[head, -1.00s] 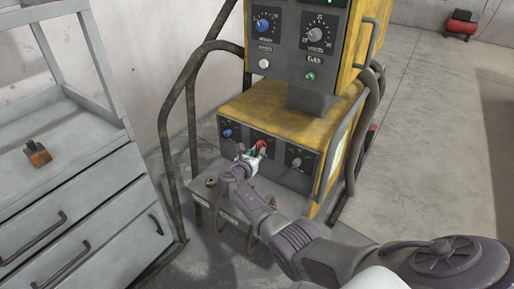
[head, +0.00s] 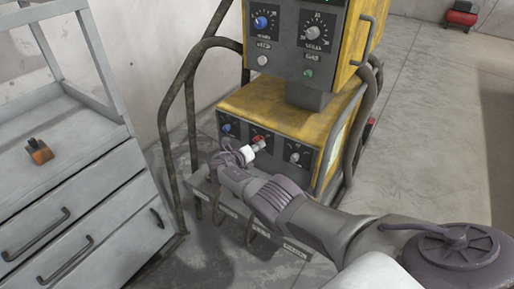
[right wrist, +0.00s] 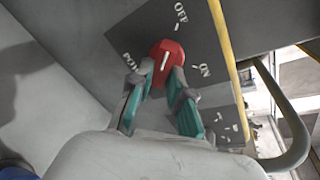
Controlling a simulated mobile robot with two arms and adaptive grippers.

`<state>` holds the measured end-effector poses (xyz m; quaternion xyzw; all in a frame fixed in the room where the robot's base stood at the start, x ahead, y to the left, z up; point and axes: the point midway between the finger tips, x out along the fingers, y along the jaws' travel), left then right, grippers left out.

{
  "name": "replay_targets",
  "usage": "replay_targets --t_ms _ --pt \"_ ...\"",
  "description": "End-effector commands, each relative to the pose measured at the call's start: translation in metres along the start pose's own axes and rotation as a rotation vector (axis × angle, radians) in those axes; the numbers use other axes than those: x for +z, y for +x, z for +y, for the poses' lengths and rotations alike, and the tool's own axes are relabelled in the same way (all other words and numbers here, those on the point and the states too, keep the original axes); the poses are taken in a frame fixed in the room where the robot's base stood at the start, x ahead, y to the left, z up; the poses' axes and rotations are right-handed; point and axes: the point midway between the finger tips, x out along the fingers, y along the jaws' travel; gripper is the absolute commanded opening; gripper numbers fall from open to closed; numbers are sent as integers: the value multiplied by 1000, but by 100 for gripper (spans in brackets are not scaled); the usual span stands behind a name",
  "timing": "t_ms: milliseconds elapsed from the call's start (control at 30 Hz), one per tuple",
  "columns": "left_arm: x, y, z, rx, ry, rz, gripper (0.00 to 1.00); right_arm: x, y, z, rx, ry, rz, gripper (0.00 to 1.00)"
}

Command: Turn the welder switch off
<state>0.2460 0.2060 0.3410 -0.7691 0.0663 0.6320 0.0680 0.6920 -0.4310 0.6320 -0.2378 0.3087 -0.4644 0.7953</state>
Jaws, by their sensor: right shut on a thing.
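The yellow and grey welder (head: 290,100) stands in the middle of the head view. In the right wrist view the red switch (right wrist: 166,62) has a white mark running nearly up and down. OFF is printed above it, ON to its right, and another label to its left. My right gripper (right wrist: 165,80) has its teal, grey-tipped fingers on either side of the switch, shut on it. In the head view my right gripper (head: 252,148) partly hides the panel. My left gripper is not in view.
A grey drawer cabinet (head: 90,205) with a small orange-brown object (head: 39,151) on top stands at the left. Bent metal tubes (head: 190,110) flank the welder. A red machine (head: 461,15) stands far back right. The floor at right is open.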

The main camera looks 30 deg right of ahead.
Motion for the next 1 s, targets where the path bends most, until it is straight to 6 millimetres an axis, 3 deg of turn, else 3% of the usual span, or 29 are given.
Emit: replay_targets --t_ms 667,700,800,1000 --pt "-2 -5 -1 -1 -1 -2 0 -2 0 0 -9 -57 15 0" --pt "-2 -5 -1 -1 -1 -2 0 -2 0 1 -9 -57 15 25" --pt "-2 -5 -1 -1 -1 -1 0 -2 0 0 -9 -56 14 42" --pt "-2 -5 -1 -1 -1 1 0 -1 0 0 -10 -55 12 43"
